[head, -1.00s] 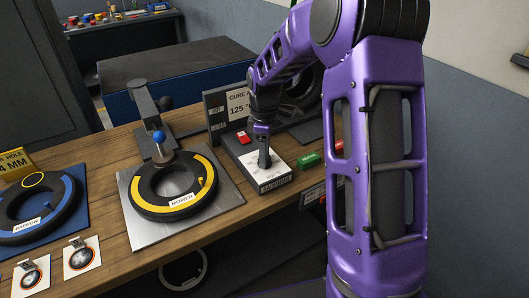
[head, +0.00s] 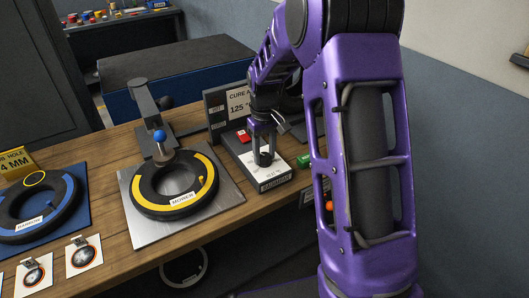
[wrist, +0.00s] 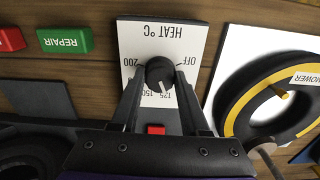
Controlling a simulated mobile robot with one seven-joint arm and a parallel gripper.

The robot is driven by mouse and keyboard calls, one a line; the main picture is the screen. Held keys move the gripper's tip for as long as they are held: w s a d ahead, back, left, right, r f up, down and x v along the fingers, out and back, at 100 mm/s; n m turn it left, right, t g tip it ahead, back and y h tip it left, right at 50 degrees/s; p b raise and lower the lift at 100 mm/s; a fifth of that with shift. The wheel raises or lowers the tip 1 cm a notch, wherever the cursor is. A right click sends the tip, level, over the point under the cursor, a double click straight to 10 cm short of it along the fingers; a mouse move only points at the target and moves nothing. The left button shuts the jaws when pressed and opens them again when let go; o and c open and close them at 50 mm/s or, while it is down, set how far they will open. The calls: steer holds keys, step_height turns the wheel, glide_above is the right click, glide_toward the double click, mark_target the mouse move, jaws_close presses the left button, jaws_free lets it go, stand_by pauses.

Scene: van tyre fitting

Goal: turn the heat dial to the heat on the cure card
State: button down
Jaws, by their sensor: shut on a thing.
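The heat dial is a black round knob (wrist: 160,74) on a white plate (wrist: 137,40) marked HEAT °C, with OFF, 125, 150 and 200 around it. My gripper (wrist: 160,82) is shut on the knob, one finger on each side. A small pale mark on the knob appears to face the 125 side, but it is too small to be sure. In the head view my gripper (head: 264,160) points down onto the heat box (head: 274,180), and its fingers partly hide the knob. The cure card (head: 239,101) behind it reads 125 °.
A red button (wrist: 156,129) sits on the heat box. A green REPAIR block (wrist: 64,41) lies beside it. The yellow-banded MOWER tyre (head: 150,203) is on a metal plate to the left, under a press with a blue knob (head: 159,136).

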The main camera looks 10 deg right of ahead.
mark_target(264, 155)
steer(key=shift+m, duration=0.6)
steer(key=shift+c, duration=2)
jaws_free()
step_height(264, 155, up, 17)
steer(key=p, duration=0.1)
steer(key=shift+r+p, duration=0.2)
steer(key=shift+p, duration=0.1)
